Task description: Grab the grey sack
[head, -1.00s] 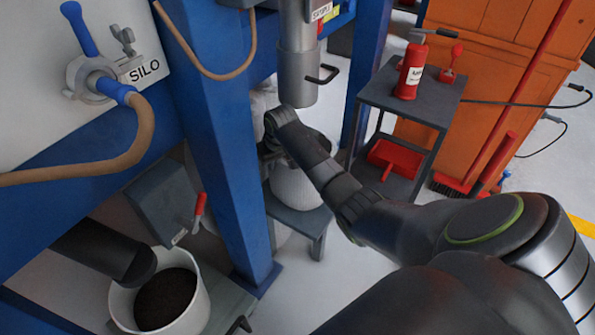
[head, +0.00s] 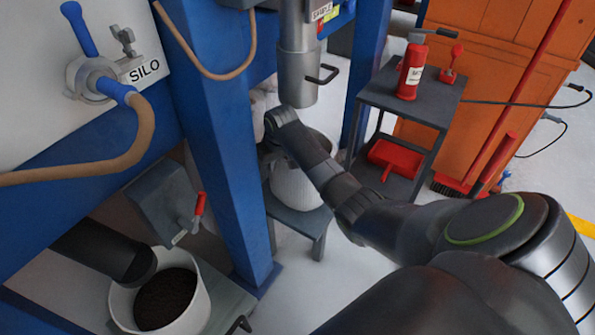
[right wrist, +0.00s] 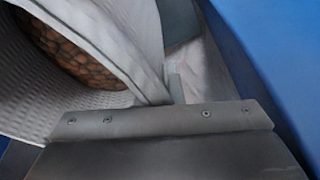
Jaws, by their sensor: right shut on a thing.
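The grey sack (head: 297,188) stands on a low dark stool below the metal spout in the head view. My right arm reaches over it and covers part of it. In the right wrist view the sack (right wrist: 85,115) is open at the top, with brown round pieces inside, and its rim runs to my gripper. My right gripper (right wrist: 172,92) is shut on the sack's rim. In the head view the right gripper (head: 266,143) is mostly hidden beside the blue post. My left gripper is not in view.
A blue post (head: 225,140) stands close left of the sack, and the metal spout (head: 298,65) hangs above. A dark cart (head: 430,108) with a red bottle (head: 412,70) stands to the right. A white bucket (head: 202,300) of dark grains is at lower left.

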